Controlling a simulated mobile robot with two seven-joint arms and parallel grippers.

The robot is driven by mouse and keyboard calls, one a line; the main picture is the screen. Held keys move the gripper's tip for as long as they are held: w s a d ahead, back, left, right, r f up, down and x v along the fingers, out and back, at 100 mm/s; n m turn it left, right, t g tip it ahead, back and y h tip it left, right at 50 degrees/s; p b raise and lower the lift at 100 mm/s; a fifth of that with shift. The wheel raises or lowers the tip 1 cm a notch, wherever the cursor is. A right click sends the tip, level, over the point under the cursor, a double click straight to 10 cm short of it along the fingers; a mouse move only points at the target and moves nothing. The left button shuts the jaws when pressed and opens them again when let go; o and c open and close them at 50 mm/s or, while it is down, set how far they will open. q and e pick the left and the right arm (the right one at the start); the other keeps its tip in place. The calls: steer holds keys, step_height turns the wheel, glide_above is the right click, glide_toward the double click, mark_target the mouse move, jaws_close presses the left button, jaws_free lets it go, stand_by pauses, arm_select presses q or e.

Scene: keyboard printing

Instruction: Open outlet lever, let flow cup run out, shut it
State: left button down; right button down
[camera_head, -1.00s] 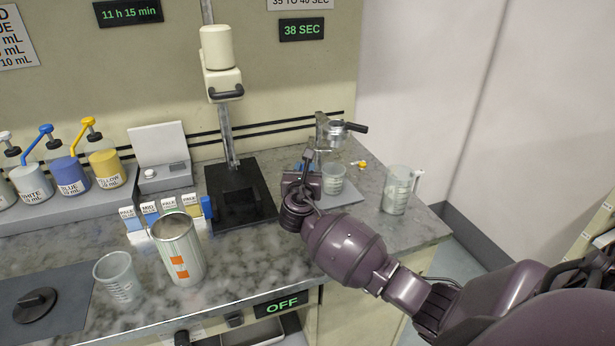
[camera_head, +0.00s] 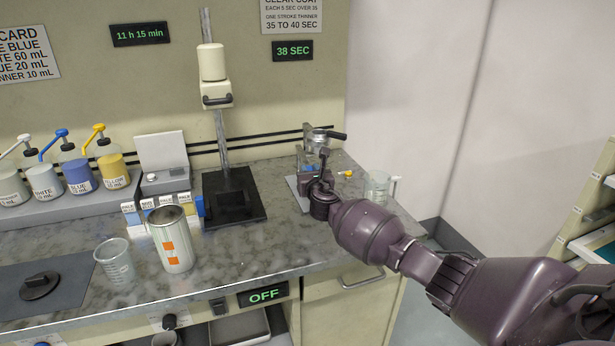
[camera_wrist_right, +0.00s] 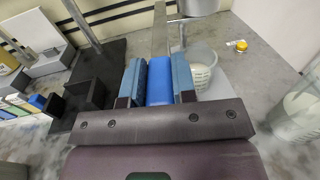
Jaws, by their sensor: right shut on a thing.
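The metal flow cup (camera_head: 319,135) with a black handle sits on a stand at the back right of the counter. Its lower edge also shows in the right wrist view (camera_wrist_right: 198,5). My right gripper (camera_wrist_right: 159,80) is shut on a blue lever grip (camera_wrist_right: 160,82), held between its two blue pads beside the stand's upright. In the head view my right gripper (camera_head: 312,178) is in front of the stand and hides most of the lever. A clear beaker (camera_wrist_right: 199,68) stands below the cup. I cannot make out any stream from the outlet. My left gripper is not in view.
A clear jug (camera_head: 377,186) stands to the right near the counter's end. A small yellow item (camera_wrist_right: 240,46) lies behind. A black mixer base (camera_head: 233,205), a tin (camera_head: 171,245) and another beaker (camera_head: 116,262) are to the left. A display reads 38 SEC (camera_head: 292,50).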

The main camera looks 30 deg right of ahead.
steer(key=shift+s+d+n+t+y, duration=0.2)
steer(key=shift+d+n+y, duration=0.15)
steer(key=shift+d+y, duration=0.2)
steer(key=shift+s+d+n+t+y, duration=0.15)
steer(key=shift+d+n+y, duration=0.2)
steer(key=shift+d+y, duration=0.2)
steer(key=c, duration=0.9)
jaws_free()
steer(key=shift+d, duration=0.1)
steer(key=p+v, duration=0.1)
steer(key=v, duration=1)
